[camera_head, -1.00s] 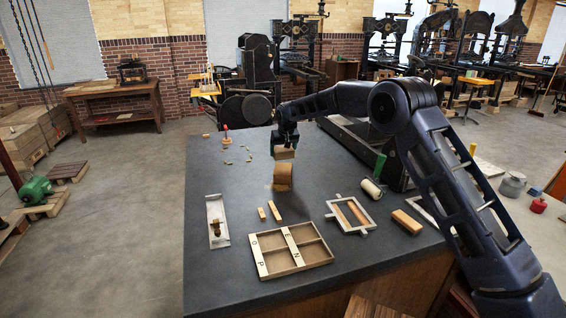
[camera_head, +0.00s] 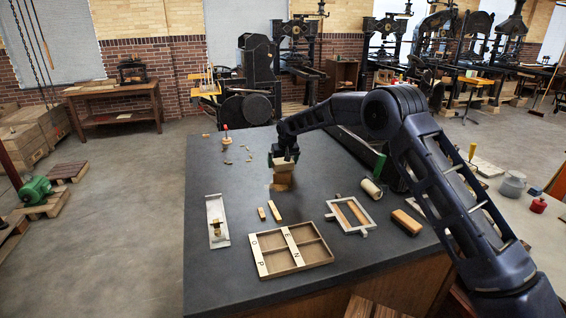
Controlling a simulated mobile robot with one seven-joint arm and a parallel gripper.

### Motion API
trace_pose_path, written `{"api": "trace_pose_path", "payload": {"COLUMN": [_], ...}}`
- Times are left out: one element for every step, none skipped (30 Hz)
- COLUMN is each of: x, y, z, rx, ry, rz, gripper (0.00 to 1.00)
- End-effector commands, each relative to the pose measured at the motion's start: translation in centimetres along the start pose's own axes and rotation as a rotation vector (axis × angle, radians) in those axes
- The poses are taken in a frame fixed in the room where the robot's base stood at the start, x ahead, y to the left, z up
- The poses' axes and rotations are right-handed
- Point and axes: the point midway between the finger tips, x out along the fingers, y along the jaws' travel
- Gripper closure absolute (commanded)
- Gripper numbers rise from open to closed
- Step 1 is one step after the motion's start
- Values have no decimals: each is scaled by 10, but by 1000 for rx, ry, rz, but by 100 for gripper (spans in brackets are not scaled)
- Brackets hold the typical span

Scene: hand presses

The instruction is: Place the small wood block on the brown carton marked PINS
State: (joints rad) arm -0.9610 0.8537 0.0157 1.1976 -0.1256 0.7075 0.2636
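The brown carton (camera_head: 284,178) stands on the dark tabletop, mid-table; no lettering is readable on it at this size. My gripper (camera_head: 282,160) points down directly over it. The fingers hide part of the block and the carton's upper edge.
On the dark table (camera_head: 200,270) are a compartment tray (camera_head: 290,251), a metal galley (camera_head: 217,222), a small frame (camera_head: 350,214), a roller (camera_head: 371,188) and a tan block (camera_head: 406,222). Several small pieces lie behind the carton. The front left of the table is clear.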

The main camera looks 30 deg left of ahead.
Motion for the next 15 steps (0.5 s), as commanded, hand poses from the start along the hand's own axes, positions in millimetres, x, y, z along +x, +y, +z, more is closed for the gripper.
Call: {"api": "trace_pose_path", "payload": {"x": [0, 0, 0, 0, 0, 0, -1, -2, -4, -6, -9, -14, -19, -24, -30], "y": [0, 0, 0, 0, 0, 0, 0, 0, 0, 0, 0, 0, 0, 0, 0], "z": [0, 0, 0, 0, 0, 0, 0, -1, -2, -2, -2, -2, -2, -2, -2], "rx": [0, 0, 0, 0, 0, 0, 0, 0, 0, 0, 0, 0, 0, 0, 0], "ry": [0, 0, 0, 0, 0, 0, 0, 1, 1, 1, 2, 2, 3, 2, 2], "rz": [0, 0, 0, 0, 0, 0, 0, 0, 0, 0, 0, -1, -1, -1, -1], "gripper": [0, 0, 0, 0, 0, 0, 0, 0, 0, 0, 0, 0, 0, 0, 0]}}
